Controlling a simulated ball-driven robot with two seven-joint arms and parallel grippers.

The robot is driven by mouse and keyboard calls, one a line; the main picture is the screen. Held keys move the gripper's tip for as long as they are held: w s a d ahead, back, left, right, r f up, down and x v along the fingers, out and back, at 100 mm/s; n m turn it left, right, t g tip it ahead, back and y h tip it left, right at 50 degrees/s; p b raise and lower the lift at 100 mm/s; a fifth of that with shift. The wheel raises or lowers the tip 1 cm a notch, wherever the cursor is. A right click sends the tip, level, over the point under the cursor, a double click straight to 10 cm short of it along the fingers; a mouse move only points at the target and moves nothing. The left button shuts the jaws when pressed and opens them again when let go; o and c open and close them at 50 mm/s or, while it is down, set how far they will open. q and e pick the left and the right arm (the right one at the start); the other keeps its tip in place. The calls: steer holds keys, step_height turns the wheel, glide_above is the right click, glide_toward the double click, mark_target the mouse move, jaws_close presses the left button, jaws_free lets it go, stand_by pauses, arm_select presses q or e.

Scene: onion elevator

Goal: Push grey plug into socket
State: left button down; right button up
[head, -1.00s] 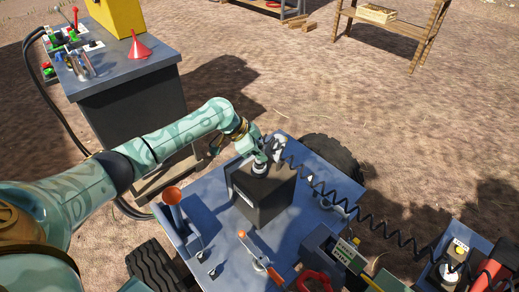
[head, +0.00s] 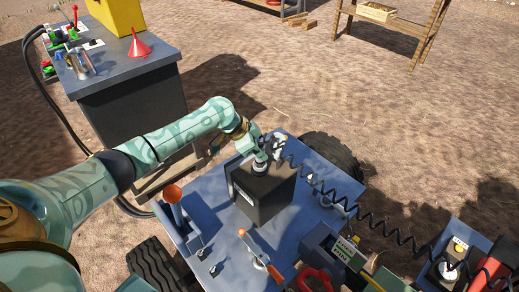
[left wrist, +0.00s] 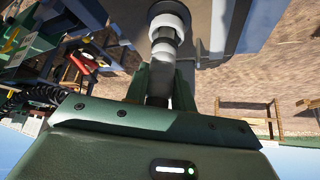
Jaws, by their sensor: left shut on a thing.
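My left gripper (head: 268,148) is shut on the grey plug (head: 279,142) at the top of the black box on the blue cart. A black coiled cable runs from the plug to the right. The socket (head: 259,168) shows as a pale ring on top of the box, right by the fingers. In the left wrist view the plug (left wrist: 160,84) sits between the fingers, with the white ring of the socket (left wrist: 169,22) just beyond it. I cannot tell how deep the plug sits. My right gripper is not in view.
The black box (head: 262,200) stands on the blue cart (head: 222,245). Orange-handled levers (head: 252,248) stand at the cart's front. Open dirt ground lies beyond.

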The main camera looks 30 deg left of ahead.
mark_target(261, 138)
arm_select(q)
steer(key=shift+f+b, duration=0.4)
steer(key=shift+f, duration=0.35)
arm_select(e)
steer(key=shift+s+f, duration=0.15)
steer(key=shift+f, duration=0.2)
arm_select(q)
steer(key=c, duration=0.7)
jaws_free()
steer(key=shift+r, duration=0.1)
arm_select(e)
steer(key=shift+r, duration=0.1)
arm_select(q)
step_height(261, 138, up, 7)
steer(key=p, duration=0.5)
steer(key=shift+p, duration=0.3)
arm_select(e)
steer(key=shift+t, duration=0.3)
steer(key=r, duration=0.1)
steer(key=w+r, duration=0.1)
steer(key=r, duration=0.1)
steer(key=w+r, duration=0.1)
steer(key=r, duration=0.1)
